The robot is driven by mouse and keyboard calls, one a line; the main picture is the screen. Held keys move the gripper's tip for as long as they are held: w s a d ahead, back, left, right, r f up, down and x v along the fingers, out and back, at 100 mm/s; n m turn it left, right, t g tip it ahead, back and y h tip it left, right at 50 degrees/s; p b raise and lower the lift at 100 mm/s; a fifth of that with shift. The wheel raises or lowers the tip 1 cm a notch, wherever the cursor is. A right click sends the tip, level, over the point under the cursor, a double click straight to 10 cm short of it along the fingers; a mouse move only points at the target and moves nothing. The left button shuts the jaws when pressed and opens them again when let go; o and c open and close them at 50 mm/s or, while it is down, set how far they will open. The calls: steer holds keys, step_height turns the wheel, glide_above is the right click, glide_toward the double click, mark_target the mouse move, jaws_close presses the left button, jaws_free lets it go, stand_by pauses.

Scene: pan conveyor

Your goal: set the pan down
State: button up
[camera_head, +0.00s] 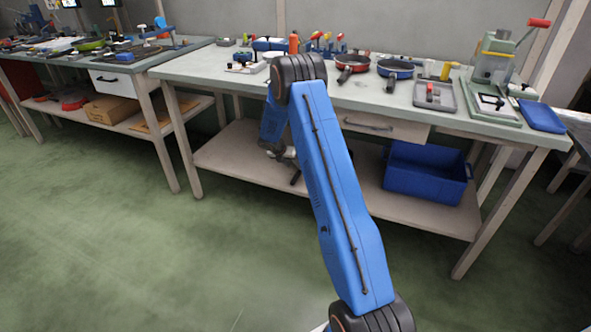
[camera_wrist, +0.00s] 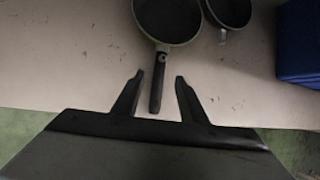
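A dark pan (camera_wrist: 168,18) with a pale rim rests on a pale surface at the top of the wrist view, partly cut off by the frame. Its black handle (camera_wrist: 156,90) points back toward my gripper (camera_wrist: 159,76). The two dark fingers are spread, one on each side of the handle, with a gap on both sides. In the head view my arm reaches over the near workbench and bends down toward its lower shelf (camera_head: 235,155). The gripper end is mostly hidden there behind my arm, and I cannot make out this pan.
A second dark pan (camera_wrist: 228,10) lies to the right, with a blue bin (camera_wrist: 298,40) beyond it. A blue crate (camera_head: 425,182) stands on the lower shelf's right. A red pan (camera_head: 352,62) and a blue pan (camera_head: 396,67) are on the benchtop (camera_head: 190,68). The green floor (camera_head: 110,255) is clear.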

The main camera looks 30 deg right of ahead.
steer(key=shift+v, duration=2.25)
steer(key=shift+a, duration=0.1)
